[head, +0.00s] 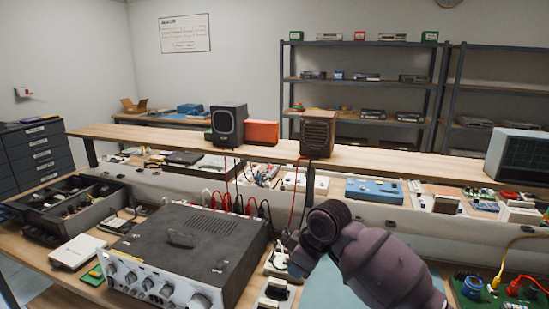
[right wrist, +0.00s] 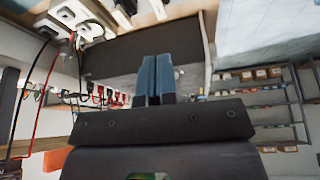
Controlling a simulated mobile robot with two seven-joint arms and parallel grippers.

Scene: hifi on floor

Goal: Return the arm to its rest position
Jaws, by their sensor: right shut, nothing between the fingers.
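My right arm (head: 375,262) comes in from the lower right of the head view, over the bench. My right gripper (head: 294,266) is at its end, beside the right side of the silver-fronted hi-fi amplifier (head: 185,245), and shows only partly there. In the right wrist view, its two blue-grey fingers (right wrist: 154,80) are together with nothing between them. A dark box surface lies beyond the fingertips in that view. My left gripper is not in view.
Two speakers (head: 228,124) (head: 317,138) and an orange box (head: 262,133) stand on the raised shelf (head: 385,164). Red and black cables (head: 236,201) run behind the amplifier. A monitor (head: 516,156) stands at right. Small electronics crowd the bench at lower right.

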